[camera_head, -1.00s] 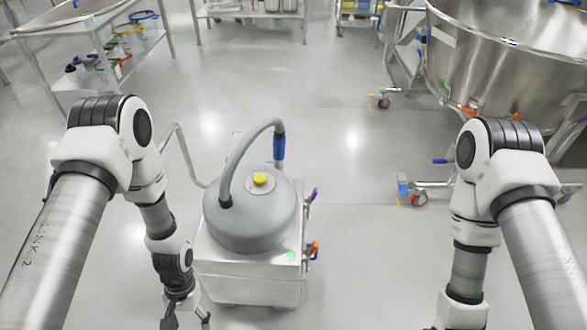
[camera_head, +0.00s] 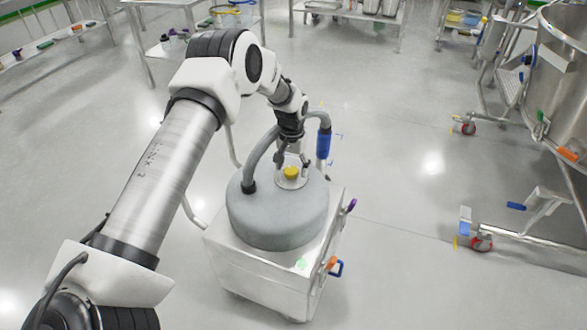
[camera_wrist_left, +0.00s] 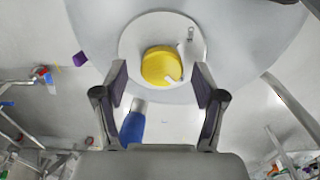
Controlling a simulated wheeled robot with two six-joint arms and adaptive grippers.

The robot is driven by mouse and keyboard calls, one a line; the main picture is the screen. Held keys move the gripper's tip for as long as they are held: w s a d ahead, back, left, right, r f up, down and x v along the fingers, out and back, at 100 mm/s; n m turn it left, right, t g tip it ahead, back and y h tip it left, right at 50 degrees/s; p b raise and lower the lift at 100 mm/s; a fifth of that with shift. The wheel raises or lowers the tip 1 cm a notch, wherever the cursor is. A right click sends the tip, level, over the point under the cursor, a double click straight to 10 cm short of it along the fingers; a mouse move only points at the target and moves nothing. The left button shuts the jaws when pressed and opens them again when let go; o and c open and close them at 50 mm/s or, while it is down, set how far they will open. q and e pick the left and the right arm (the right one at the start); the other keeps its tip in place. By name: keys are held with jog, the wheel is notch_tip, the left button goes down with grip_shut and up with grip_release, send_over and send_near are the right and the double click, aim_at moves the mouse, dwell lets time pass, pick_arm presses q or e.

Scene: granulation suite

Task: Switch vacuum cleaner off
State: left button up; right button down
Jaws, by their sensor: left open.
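The vacuum cleaner (camera_head: 278,215) has a round grey lid on a square silver body and stands on the floor in front of me. A yellow knob (camera_head: 291,173) sits on a pale round plate on top of the lid. It also shows in the left wrist view as a yellow knob (camera_wrist_left: 160,66) with a white mark on it. My left gripper (camera_head: 294,167) is over the lid, close to the knob. In the left wrist view its open fingers (camera_wrist_left: 161,84) stand either side of the knob's near edge, with nothing between them gripped. My right gripper is out of view.
A grey hose with a blue cuff (camera_head: 323,146) arches up from the lid beside my left gripper. An orange and blue fitting (camera_head: 334,266) sticks out from the body's right side. A large steel vessel (camera_head: 562,75) on a wheeled frame stands at the right. Shelves line the back.

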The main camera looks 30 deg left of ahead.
pick_arm(q)
jog(key=shift+s+a+f, duration=0.1)
jog(key=shift+a+f, duration=0.05)
jog(key=shift+f, duration=0.05)
jog(key=c, duration=1.1)
jog(key=shift+c, duration=0.2)
jog(key=n+p, duration=0.3)
jog(key=shift+r, duration=0.15)
jog(key=n+p, duration=0.2)
jog(key=n, duration=0.2)
jog(key=shift+n+p, duration=0.35)
jog(key=shift+n, duration=0.05)
jog(key=n+p, duration=0.2)
jog(key=n, duration=0.3)
jog(key=shift+s, duration=0.1)
jog(key=n+p, duration=0.1)
jog(key=n, duration=0.4)
jog(key=shift+f+p, duration=0.2)
jog(key=shift+p, duration=0.15)
